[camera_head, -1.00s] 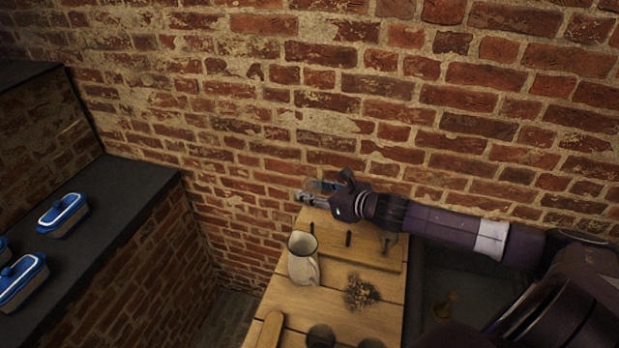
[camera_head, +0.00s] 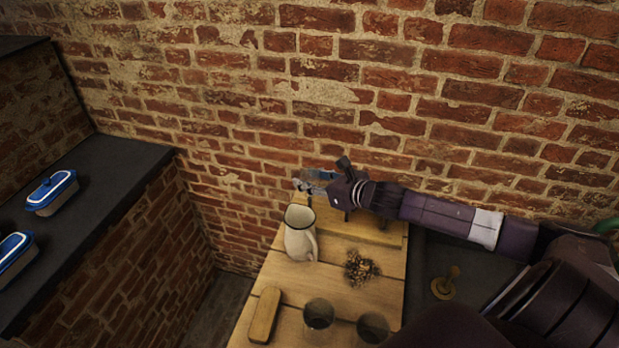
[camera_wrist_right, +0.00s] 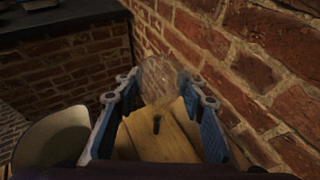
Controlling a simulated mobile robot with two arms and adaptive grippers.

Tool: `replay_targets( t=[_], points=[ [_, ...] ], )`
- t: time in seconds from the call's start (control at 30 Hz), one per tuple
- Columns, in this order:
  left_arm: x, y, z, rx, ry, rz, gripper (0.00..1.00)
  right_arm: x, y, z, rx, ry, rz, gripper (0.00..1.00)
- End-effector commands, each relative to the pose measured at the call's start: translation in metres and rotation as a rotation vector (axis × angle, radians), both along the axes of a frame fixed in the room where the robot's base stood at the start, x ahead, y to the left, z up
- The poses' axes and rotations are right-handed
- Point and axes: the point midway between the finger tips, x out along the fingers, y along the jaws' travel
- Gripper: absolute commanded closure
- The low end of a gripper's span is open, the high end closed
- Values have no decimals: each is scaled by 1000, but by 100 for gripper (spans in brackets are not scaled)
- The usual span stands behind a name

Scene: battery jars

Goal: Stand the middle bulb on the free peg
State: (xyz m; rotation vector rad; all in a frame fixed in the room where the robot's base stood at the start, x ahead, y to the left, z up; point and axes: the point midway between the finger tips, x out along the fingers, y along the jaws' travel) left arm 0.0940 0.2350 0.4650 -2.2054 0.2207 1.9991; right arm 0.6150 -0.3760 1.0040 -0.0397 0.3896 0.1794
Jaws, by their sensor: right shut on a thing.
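My right gripper (camera_head: 306,181) is above the far end of the wooden table, near the brick wall. In the right wrist view, its blue fingers (camera_wrist_right: 157,88) are shut on a clear glass bulb (camera_wrist_right: 160,78) held between the tips. A short dark peg (camera_wrist_right: 156,125) stands on the wooden rack board (camera_wrist_right: 172,143), below and nearer than the bulb. In the head view the gripper hides much of the rack board (camera_head: 372,233) and its pegs, and the bulb is hard to make out. My left gripper is not in view.
A cream pitcher (camera_head: 299,240) stands close in front of the rack and shows beside the fingers. A dried bunch (camera_head: 360,267), dark jars (camera_head: 319,314) and a wooden block (camera_head: 264,315) are nearer. The brick wall (camera_head: 240,130) is close behind.

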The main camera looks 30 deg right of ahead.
Motion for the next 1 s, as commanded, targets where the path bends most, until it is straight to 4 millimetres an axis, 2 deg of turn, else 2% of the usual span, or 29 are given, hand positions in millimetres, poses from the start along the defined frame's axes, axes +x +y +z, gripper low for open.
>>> replay_targets(
  t=[0.7, 1.0],
  points=[
    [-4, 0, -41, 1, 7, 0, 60, 0, 0, -54, 1, 0, 0, 78],
    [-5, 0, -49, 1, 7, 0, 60, 0, 0, -66, 1, -1, 1, 78]
  ],
)
